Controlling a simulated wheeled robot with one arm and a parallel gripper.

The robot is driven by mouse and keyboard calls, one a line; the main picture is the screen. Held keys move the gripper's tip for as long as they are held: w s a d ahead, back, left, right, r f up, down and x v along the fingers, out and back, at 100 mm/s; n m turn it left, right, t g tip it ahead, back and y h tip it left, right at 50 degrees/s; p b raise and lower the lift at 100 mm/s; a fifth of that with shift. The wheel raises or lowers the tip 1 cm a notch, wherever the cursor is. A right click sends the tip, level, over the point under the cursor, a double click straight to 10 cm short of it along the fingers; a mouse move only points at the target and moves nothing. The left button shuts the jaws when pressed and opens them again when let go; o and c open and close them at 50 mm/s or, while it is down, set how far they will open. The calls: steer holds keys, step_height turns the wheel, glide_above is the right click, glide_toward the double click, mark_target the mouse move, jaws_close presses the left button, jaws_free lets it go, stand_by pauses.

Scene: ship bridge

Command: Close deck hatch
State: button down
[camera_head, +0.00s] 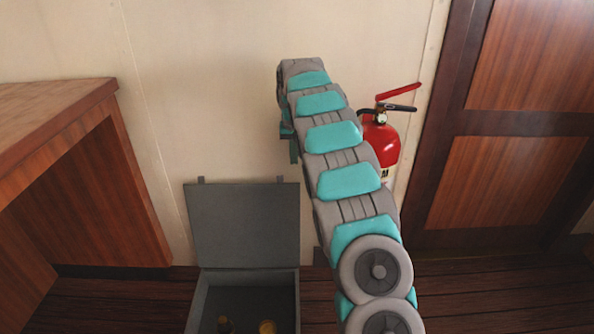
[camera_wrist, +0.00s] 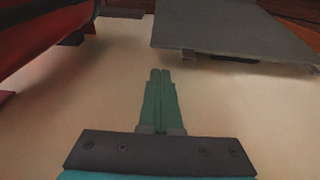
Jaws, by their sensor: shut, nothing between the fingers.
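The deck hatch is a grey box (camera_head: 201,298) on the floor with its grey lid (camera_head: 244,225) standing open, upright against the wall. A few small items, one yellowish, lie inside the box. The lid also shows at the upper right of the wrist view (camera_wrist: 225,28). My gripper (camera_wrist: 160,72) is shut and empty, its two green fingers together in front of the cream wall. It is apart from the lid, to the lid's left in the wrist view. In the head view my arm reaches up to the right of the lid, and the fingers are mostly hidden.
A red fire extinguisher (camera_head: 382,143) hangs on the wall right behind my arm; a red shape (camera_wrist: 38,35) fills the wrist view's upper left. A wooden desk (camera_head: 110,180) stands left of the hatch. A wooden door (camera_head: 505,180) is at the right. The floor at right is clear.

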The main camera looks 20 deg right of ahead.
mark_target(294, 178)
steer(key=f, duration=0.3)
steer(key=w+f, duration=0.1)
steer(key=f, duration=0.5)
steer(key=shift+w+d+f+p, duration=0.2)
steer(key=shift+d+f+p, duration=0.1)
steer(key=shift+p, duration=0.1)
